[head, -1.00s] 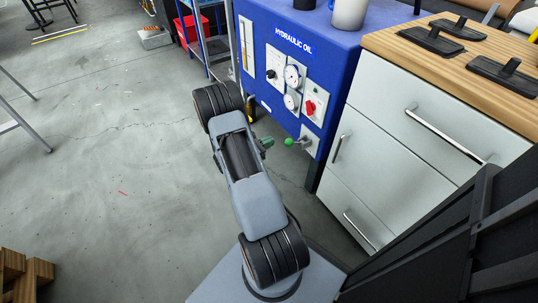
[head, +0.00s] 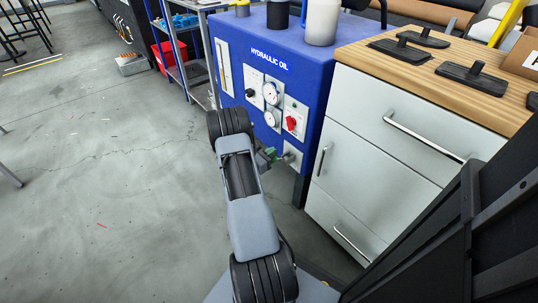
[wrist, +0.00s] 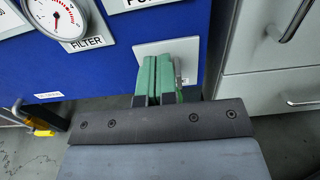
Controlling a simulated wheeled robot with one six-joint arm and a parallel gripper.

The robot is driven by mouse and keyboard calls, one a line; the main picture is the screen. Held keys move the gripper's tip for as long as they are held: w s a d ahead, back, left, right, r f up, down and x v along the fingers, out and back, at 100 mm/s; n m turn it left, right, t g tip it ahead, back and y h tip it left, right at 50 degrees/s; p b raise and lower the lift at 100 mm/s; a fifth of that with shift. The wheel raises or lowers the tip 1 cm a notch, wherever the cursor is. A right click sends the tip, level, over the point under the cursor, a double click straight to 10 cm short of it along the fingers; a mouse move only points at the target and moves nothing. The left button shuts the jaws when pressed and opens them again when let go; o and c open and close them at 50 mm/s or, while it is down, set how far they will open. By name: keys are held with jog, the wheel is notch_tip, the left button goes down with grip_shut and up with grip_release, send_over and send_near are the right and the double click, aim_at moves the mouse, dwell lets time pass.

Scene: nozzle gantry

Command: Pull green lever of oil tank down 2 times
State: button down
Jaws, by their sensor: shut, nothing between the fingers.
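The blue oil tank (head: 262,92), labelled HYDRAULIC OIL, stands upright in the middle of the head view. It fills the upper left of the wrist view (wrist: 100,75). A pale lever plate (head: 293,155) sits low on its right front; it also shows in the wrist view (wrist: 145,48). My gripper (head: 269,156) is in front of this plate, its green fingers (wrist: 159,78) shut side by side with nothing held. A bit of grey metal lever (wrist: 178,70) shows just right of the fingers. The lever's green knob cannot be told apart from my fingers, so contact is unclear.
A red switch (head: 291,123) and gauges (head: 270,94) sit above the plate. A white drawer cabinet (head: 385,145) with metal handles stands close on the right. A yellow-ended fitting (wrist: 42,130) shows at the lower left.

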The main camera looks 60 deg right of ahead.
jog(key=shift+f+b, duration=3.9)
jog(key=shift+f, duration=1.3)
jog(key=p+v, duration=0.1)
jog(key=v, duration=0.9)
jog(key=shift+w+a+r, duration=0.15)
jog(key=shift+a+r, duration=0.05)
jog(key=shift+a, duration=0.2)
jog(key=a+r+m+g+y+p, duration=0.1)
jog(key=a+r+m+y+p, duration=0.25)
jog(key=r+p, duration=0.75)
jog(key=a+r+m+y+p, duration=0.3)
jog(key=a+r+m+p, duration=0.15)
jog(key=r, duration=1.15)
jog(key=s+a+r+m+t+y+p, duration=0.1)
jog(key=a+r+m+t+y+p, duration=0.1)
jog(key=a+r+p, duration=0.6)
jog(key=s+a+r+m+t+y+p, duration=0.2)
jog(key=a+r+p, duration=0.6)
jog(key=r, duration=0.8)
jog(key=s+a+r+m+t+y+p, duration=0.1)
jog(key=a+r+t+y+p, duration=0.5)
jog(key=r, duration=0.6)
jog(key=a+m+y+p, duration=0.1)
jog(key=a+p, duration=0.1)
jog(key=a, duration=0.1)
jog(key=shift+a, duration=0.3)
